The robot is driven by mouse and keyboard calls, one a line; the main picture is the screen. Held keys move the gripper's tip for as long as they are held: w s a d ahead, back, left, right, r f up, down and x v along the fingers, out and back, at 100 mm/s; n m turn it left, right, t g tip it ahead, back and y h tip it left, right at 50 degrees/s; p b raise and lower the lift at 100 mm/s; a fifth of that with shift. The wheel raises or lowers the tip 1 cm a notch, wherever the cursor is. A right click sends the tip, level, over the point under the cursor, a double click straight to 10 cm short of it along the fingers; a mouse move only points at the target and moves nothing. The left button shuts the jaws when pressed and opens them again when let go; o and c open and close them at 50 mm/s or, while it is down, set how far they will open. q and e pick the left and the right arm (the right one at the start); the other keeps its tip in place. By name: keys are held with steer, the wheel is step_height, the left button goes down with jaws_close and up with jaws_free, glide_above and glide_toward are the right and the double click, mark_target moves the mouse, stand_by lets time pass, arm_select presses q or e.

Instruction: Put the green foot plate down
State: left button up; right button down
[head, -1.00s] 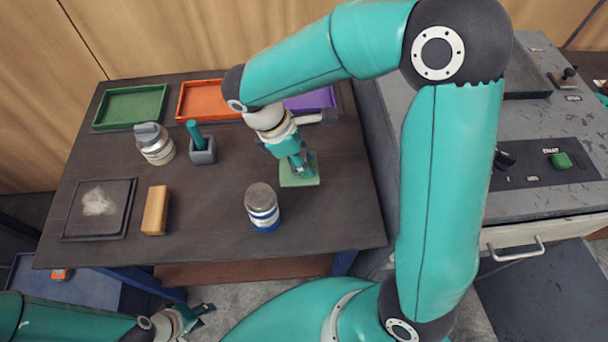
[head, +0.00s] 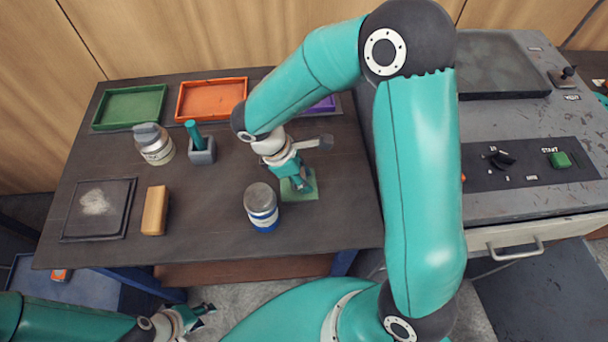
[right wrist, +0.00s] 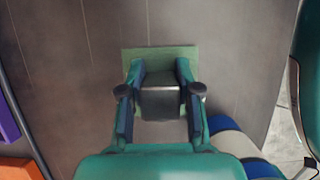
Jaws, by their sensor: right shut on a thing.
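The green foot plate (head: 311,185) is at the right part of the dark table, a flat square piece with my right gripper (head: 297,182) over it. In the right wrist view, the plate (right wrist: 160,54) shows beyond the fingertips. A dark grey block (right wrist: 160,98) sits between the fingers of my right gripper (right wrist: 160,75), which is shut on it; it seems to be part of the foot plate. The plate is at or very near the table top; I cannot tell whether it touches. My left gripper (head: 198,318) is open and empty, low in front of the table.
A jar with a blue-and-white band (head: 261,207) stands close left of the plate. Green (head: 130,106), orange (head: 211,98) and purple (head: 322,104) trays line the back. A wooden block (head: 155,210) and a black pad (head: 98,208) lie left. Table in front of the plate is clear.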

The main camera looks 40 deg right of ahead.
steer(key=c, duration=0.8)
jaws_free()
